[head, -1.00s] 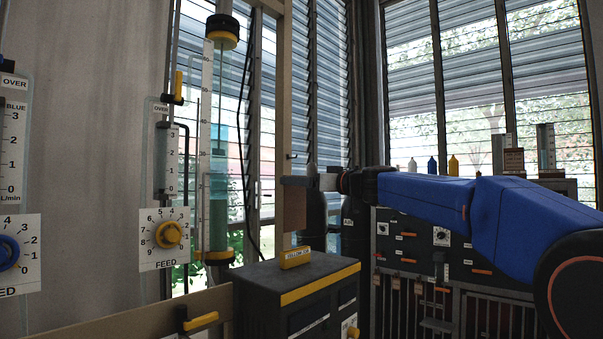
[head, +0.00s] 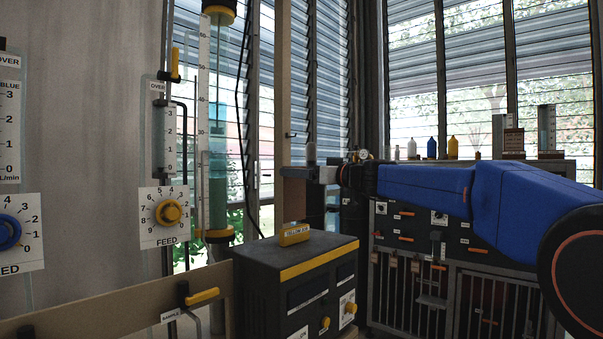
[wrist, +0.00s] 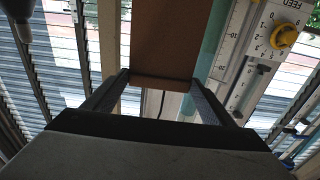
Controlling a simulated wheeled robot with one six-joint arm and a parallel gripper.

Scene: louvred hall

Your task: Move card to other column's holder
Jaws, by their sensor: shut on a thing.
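My gripper (head: 296,173) is shut on a brown card (head: 292,203), which hangs down from the dark fingers in the head view. In the wrist view the card (wrist: 168,40) stands between the two fingertips (wrist: 162,80). A yellow block with a label (head: 294,234), perhaps reading "YELLOW AIR", sits on a black box (head: 262,268), below the card in the picture. A tall clear column (head: 218,120) with teal liquid and yellow bands stands left of the gripper. A blue-knob feed panel (head: 12,236) is cut off at the left edge. I cannot make out another holder.
A yellow-knob feed panel (head: 165,215) hangs beside the column. A yellow-handled sample valve (head: 202,297) sits on a wooden rail (head: 120,310) in front. A dark cabinet with small bottles (head: 431,147) on top stands behind my arm.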

